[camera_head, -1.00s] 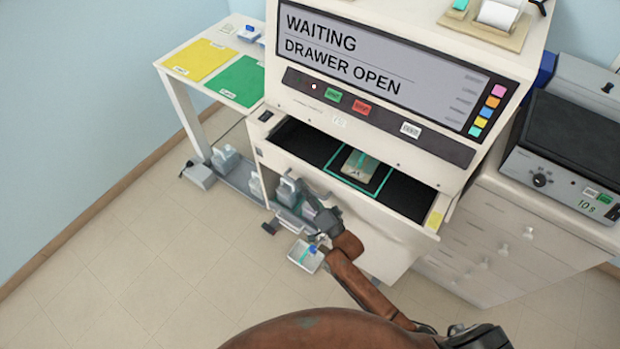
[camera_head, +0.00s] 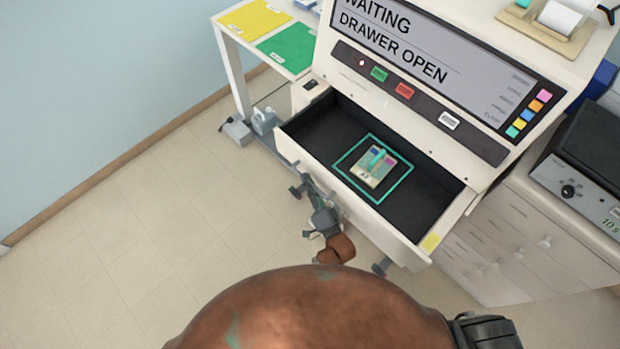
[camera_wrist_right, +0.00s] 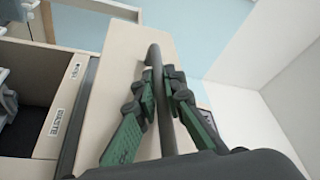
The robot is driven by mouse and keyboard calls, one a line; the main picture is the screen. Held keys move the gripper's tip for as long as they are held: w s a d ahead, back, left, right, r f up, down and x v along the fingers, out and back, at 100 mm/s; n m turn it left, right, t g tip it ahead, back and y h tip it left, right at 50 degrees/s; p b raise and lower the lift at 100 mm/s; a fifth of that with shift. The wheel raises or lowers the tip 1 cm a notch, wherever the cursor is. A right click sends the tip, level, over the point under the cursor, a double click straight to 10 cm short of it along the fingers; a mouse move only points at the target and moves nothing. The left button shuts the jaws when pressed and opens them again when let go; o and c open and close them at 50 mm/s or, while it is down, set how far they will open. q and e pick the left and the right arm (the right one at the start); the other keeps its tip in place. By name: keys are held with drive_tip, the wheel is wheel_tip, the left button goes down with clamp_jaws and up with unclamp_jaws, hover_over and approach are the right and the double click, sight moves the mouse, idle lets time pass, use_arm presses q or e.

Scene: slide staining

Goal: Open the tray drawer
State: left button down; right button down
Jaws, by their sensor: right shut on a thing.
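The tray drawer (camera_head: 316,128) of the white machine is pulled well out, showing its dark inside. On its floor a teal square outline surrounds a small pale tray (camera_head: 374,166) with a teal strip and coloured patches. My right gripper (camera_head: 308,190) is at the drawer's front. In the right wrist view its green-padded fingers (camera_wrist_right: 161,78) are closed around the grey curved bar of the handle (camera_wrist_right: 154,56). My left gripper is not in view.
The machine's screen (camera_head: 420,50) reads "WAITING" and "DRAWER OPEN". A side table with a yellow mat (camera_head: 255,19) and a green mat (camera_head: 287,47) stands at the left. A white cabinet (camera_head: 510,245) is at the right. The floor at left is clear.

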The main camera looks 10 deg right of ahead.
drive_tip(key=shift+f, duration=0.1)
drive_tip(key=c, duration=2.3)
unclamp_jaws()
drive_tip(key=shift+d, duration=0.1)
drive_tip(key=v, duration=1.2)
